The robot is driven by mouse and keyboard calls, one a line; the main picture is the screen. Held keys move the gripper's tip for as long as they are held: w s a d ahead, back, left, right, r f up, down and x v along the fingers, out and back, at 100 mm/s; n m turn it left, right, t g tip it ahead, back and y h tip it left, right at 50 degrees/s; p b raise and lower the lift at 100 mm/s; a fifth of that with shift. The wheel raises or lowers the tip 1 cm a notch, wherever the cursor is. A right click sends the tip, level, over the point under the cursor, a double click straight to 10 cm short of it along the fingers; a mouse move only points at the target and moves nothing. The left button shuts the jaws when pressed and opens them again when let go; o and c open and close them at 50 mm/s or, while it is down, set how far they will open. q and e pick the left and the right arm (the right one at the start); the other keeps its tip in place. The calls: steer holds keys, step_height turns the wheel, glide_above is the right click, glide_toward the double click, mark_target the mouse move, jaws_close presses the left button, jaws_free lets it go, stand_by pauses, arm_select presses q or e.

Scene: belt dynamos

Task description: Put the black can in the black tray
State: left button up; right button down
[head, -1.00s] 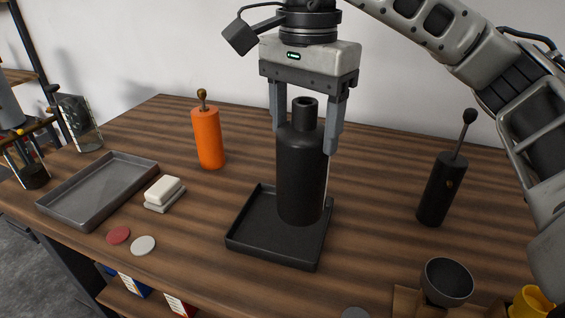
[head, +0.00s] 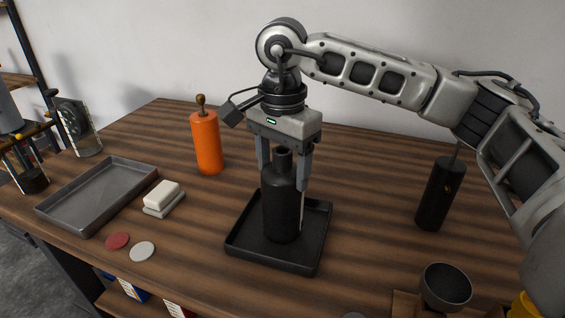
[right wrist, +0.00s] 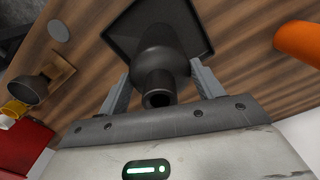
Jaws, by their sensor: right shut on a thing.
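The black can (head: 282,208) is bottle-shaped, with a shoulder and a narrow neck. It stands upright over the floor of the black tray (head: 313,232) in the head view. My right gripper (head: 283,172) points down and is shut around the can's upper part, one finger on each side. The can's bottom is inside the tray's rim; I cannot tell for certain whether it touches the floor. In the right wrist view the can (right wrist: 160,60) sits between the fingers, with the black tray (right wrist: 125,38) beyond it. My left gripper is not in view.
An orange mill (head: 206,143) stands behind left of the tray. A grey tray (head: 60,215), a soap on a dish (head: 161,195) and two discs (head: 142,252) lie left. A black mill (head: 436,195) and a bowl (head: 446,285) are right. Wood around the black tray is clear.

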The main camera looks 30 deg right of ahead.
steer(key=shift+f, duration=0.1)
steer(key=shift+c, duration=1.3)
jaws_free()
step_height(320, 180, up, 12)
steer(key=shift+r+p, duration=0.2)
steer(key=shift+p, duration=0.2)
